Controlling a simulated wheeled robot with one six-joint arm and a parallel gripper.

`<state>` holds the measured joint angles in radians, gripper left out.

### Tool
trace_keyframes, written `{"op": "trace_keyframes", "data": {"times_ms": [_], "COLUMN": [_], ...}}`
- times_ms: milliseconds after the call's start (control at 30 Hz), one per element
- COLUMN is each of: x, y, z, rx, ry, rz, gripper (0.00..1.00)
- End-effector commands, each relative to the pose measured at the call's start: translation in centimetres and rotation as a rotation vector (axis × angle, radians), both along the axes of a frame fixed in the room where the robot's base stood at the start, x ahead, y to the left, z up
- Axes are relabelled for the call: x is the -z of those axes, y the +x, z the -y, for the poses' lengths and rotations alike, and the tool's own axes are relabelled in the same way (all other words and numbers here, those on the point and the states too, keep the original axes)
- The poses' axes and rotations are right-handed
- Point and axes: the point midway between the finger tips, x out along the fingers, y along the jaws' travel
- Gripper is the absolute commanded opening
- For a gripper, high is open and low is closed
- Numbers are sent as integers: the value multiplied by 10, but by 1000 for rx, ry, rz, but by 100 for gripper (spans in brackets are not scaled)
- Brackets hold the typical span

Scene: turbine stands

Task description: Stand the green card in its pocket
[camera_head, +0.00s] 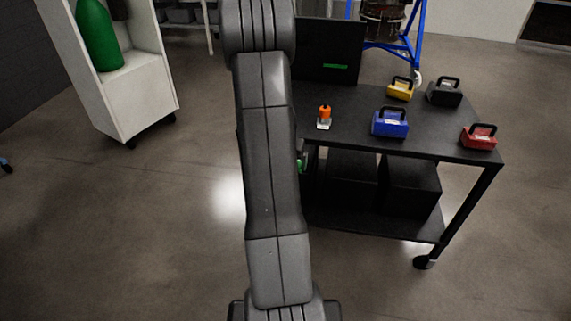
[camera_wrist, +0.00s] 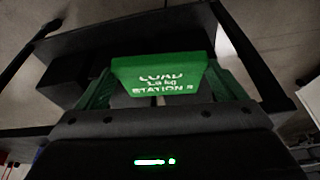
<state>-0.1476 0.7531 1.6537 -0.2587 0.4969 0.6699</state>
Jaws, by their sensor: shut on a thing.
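In the wrist view my gripper (camera_wrist: 158,92) is shut on a green card (camera_wrist: 160,75) with white lettering that reads LOAD and STATION. Green sides flank the card just above the dark gripper body. In the head view my arm hides most of the gripper and card; only a small green bit (camera_head: 300,164) shows at the arm's right edge, beside the near left side of the black table. An upright black panel (camera_head: 313,45) stands at the table's back left and bears a green strip (camera_head: 335,66). I cannot make out a pocket opening there.
On the black table (camera_head: 350,143) stand an orange-topped bottle (camera_head: 324,118) and blue (camera_head: 390,123), yellow (camera_head: 400,89), black (camera_head: 444,93) and red (camera_head: 479,137) handled blocks. Dark boxes (camera_head: 410,185) sit on its lower shelf. A white cabinet (camera_head: 135,95) holds a green cylinder (camera_head: 99,35) at left.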

Motion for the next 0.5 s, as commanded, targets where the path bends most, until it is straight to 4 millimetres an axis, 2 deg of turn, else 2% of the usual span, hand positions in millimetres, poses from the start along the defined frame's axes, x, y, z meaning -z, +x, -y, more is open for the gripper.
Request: {"op": "trace_keyframes", "data": {"times_ms": [267,367,500], "x": [-30,-44,-69], "y": [21,30,44], "z": [15,23,37], "rx": [419,638,1018], "ry": [86,161,339], "rz": [-142,-212,-305], "gripper": [49,49,49]}}
